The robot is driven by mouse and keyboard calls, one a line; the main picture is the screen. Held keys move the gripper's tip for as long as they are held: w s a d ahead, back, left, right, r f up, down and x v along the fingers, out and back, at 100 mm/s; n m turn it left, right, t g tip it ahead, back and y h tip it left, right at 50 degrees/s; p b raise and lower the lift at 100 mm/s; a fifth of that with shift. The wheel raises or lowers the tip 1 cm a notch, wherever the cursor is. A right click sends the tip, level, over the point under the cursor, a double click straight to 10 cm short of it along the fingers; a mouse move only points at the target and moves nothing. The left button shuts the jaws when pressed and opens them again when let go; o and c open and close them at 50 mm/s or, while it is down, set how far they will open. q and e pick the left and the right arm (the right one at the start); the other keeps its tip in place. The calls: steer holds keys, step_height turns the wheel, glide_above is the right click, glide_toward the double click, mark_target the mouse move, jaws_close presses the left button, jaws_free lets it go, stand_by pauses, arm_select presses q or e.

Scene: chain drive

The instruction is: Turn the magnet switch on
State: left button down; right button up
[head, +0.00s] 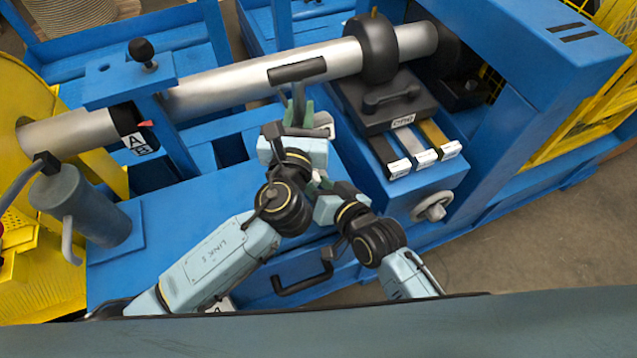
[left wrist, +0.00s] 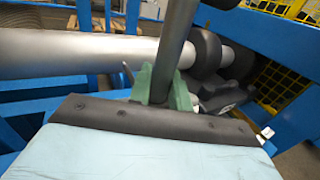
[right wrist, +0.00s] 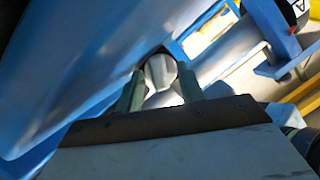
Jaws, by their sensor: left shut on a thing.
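My left gripper (head: 297,113) is shut on the grey stem of a T-shaped tool (head: 297,70), whose dark crossbar is at the top. The stem (left wrist: 178,45) stands between the green fingers in the left wrist view. My right gripper (head: 318,181) is just below the left one; its fingers are apart, with a shiny silver rounded part (right wrist: 160,75) seen between or behind them. A dark block (head: 375,115) with a dark lever (head: 390,97) sits under the shaft, right of my left gripper. This lever may be the magnet switch; I cannot tell its setting.
A long silver shaft (head: 240,82) with a black collar (head: 377,47) crosses the blue machine (head: 240,215). Labelled dark, silver and gold bars lie before the block. A grey handwheel (head: 433,207) is at the right, and a grey cylinder (head: 80,205) at the left.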

steer(key=shift+s, duration=0.1)
steer(key=v, duration=1.2)
steer(key=shift+c, duration=1.4)
steer(key=w+g, duration=0.1)
steer(key=w+r, duration=0.1)
steer(key=w+d+r+g, duration=0.1)
steer(key=shift+w+n+g, duration=0.3)
steer(key=w+a+f, duration=0.1)
steer(key=w+a, duration=0.1)
steer(key=w+a+f+g, duration=0.1)
steer(key=w+a+f, duration=0.1)
steer(key=w+a+f+g, duration=0.1)
steer(key=w+a+f, duration=0.1)
steer(key=w, duration=0.1)
steer(key=shift+a+f+n, duration=0.15)
steer(key=shift+n, duration=0.25)
steer(key=shift+s, duration=0.1)
steer(key=shift+c, duration=0.4)
